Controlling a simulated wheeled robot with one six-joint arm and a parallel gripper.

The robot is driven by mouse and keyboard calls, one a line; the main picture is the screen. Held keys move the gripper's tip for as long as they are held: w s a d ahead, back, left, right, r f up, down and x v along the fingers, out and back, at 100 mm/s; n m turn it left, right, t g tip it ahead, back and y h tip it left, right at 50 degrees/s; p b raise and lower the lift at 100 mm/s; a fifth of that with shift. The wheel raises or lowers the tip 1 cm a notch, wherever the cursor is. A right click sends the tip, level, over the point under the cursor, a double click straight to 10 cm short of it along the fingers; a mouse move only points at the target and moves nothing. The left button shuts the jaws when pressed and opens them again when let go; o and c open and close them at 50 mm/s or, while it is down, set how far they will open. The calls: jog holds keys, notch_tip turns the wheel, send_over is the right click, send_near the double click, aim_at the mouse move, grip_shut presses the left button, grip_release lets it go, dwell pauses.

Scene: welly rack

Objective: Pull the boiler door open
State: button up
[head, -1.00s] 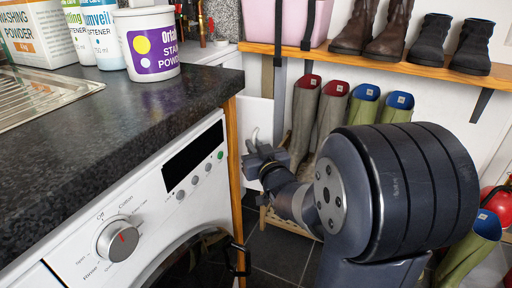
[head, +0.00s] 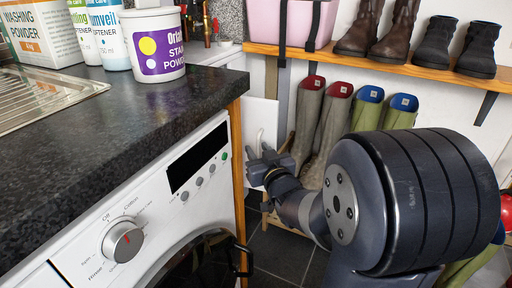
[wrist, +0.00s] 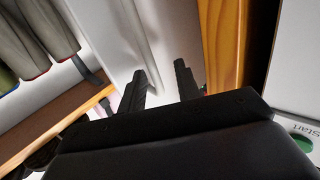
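The boiler door appears to be the white panel (head: 261,112) between the worktop's wooden end and the boot rack. A thin, pale curved piece, probably its handle (head: 260,138), stands up just behind my gripper (head: 266,158). In the wrist view my gripper (wrist: 161,82) has its two dark fingers apart, with nothing visible gripped between them. The white panel (wrist: 122,35) fills the space ahead of the fingers, with a long vertical ridge or edge. The handle cannot be made out in the wrist view, and contact with it cannot be told.
The worktop's wooden end panel (head: 237,150) stands close to the left of my gripper. A washing machine (head: 150,205) is at the left under the dark worktop (head: 120,110). Wellies (head: 325,115) stand on the right below a wooden shelf (head: 370,58). Dark floor tiles (head: 285,250) show below.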

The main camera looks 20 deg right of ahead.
jog(key=s+p, duration=0.2)
jog(key=s, duration=0.7)
jog(key=shift+d, duration=0.2)
jog(key=shift+w, duration=0.15)
jog(key=w+b, duration=0.1)
jog(key=w, duration=0.2)
jog(key=w+b, duration=0.1)
jog(key=w, duration=0.6)
jog(key=shift+w+a+b, duration=0.2)
jog(key=shift+a+b, duration=0.1)
jog(key=shift+b, duration=0.1)
jog(key=shift+w, duration=0.1)
jog(key=shift+w+d, duration=0.1)
jog(key=shift+d, duration=0.15)
jog(key=shift+a+r, duration=0.1)
